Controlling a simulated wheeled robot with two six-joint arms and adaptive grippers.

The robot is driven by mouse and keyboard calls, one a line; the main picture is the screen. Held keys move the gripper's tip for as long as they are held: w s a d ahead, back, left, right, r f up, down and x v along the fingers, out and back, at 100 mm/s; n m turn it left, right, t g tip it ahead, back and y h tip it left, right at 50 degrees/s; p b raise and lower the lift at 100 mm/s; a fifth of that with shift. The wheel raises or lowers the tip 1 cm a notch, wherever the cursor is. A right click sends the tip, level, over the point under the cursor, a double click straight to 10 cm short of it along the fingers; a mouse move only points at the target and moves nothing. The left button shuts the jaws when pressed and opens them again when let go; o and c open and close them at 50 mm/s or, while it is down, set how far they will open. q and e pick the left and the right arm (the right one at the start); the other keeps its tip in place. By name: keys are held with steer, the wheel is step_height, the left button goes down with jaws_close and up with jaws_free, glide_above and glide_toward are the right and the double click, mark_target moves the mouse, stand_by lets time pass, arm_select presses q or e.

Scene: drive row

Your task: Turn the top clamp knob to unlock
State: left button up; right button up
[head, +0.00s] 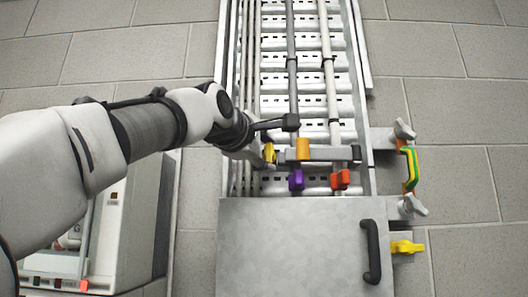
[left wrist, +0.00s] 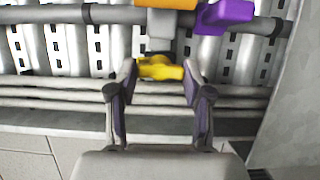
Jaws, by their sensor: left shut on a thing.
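A yellow knob (head: 269,153) sits at the left end of a grey clamp bar (head: 330,153) across the cable tray; it also shows in the left wrist view (left wrist: 162,70). My left gripper (head: 262,154) reaches in from the left and is shut on this yellow knob. In the left wrist view, the two fingers (left wrist: 158,72) stand on either side of it, below a grey block (left wrist: 161,24). My wrist hides part of the knob in the head view. My right gripper is not in view.
An orange block (head: 303,148) sits on the bar, above purple (head: 296,180) and red (head: 340,179) clips. A metal cover (head: 290,245) with a black handle (head: 372,252) lies below. Grey knobs (head: 404,130), a green-yellow handle (head: 411,168) and another yellow knob (head: 406,247) stand right.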

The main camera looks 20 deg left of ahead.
arm_select(q)
steer(key=shift+s+r, duration=0.1)
steer(key=shift+r, duration=0.2)
steer(key=o, duration=1.2)
steer(key=shift+c, duration=0.2)
steer(key=shift+w+d+f, duration=0.1)
steer(key=shift+w+f, duration=0.15)
steer(key=shift+w, duration=0.2)
steer(key=shift+s, duration=0.1)
steer(key=shift+s, duration=0.15)
